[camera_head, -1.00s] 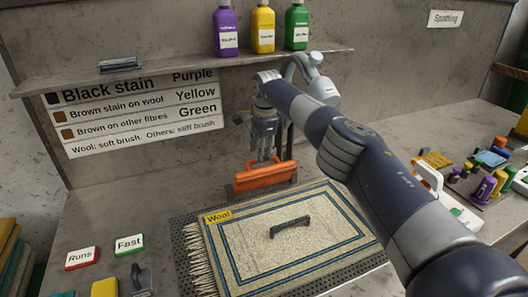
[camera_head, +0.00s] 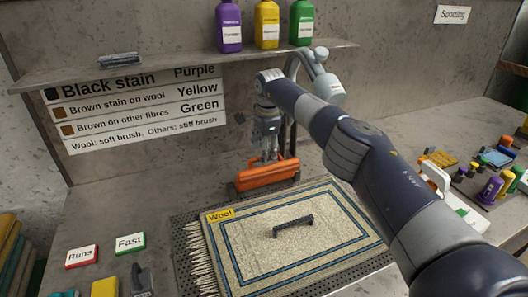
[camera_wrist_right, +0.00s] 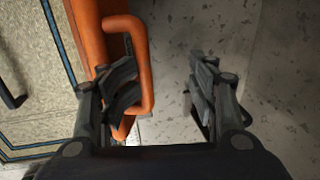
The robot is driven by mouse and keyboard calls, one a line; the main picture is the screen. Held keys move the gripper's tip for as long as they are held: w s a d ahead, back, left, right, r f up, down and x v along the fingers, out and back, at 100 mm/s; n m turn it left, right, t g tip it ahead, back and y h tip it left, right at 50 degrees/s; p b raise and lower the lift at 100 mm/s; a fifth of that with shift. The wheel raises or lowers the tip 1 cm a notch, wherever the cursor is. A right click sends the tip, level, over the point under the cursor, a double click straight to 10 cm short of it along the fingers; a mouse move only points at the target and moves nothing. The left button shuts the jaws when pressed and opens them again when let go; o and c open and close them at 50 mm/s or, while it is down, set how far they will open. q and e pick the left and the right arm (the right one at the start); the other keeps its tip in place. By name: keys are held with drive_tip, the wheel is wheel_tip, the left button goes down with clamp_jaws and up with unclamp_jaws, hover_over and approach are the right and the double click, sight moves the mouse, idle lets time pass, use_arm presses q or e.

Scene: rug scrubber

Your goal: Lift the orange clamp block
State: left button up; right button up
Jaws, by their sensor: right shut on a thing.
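The orange clamp block (camera_head: 262,178) is at the back edge of the wool rug (camera_head: 235,250), long side along that edge. Its raised handle shows in the right wrist view (camera_wrist_right: 148,75). My right gripper (camera_head: 270,157) comes down on the handle from above. In the wrist view (camera_wrist_right: 163,85) its two dark fingers straddle the handle bar, one inside the loop and one outside, and it is shut on it. A gap shows beside the outer finger. I see no clear gap under the block. My left gripper is not in view.
A dark handle (camera_head: 293,226) lies on the rug. Purple (camera_head: 229,25), yellow (camera_head: 267,23) and green (camera_head: 301,22) bottles stand on the shelf (camera_head: 190,68) above. Runs (camera_head: 82,256) and Fast (camera_head: 130,243) blocks sit at left. Small items crowd the right.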

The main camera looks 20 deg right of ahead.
drive_tip(key=r, duration=0.3)
drive_tip(key=s+r, duration=0.1)
drive_tip(key=r, duration=0.3)
drive_tip(key=s+r, duration=0.1)
drive_tip(key=r, duration=0.2)
drive_tip(key=shift+r, duration=0.4)
drive_tip(key=shift+s, duration=0.1)
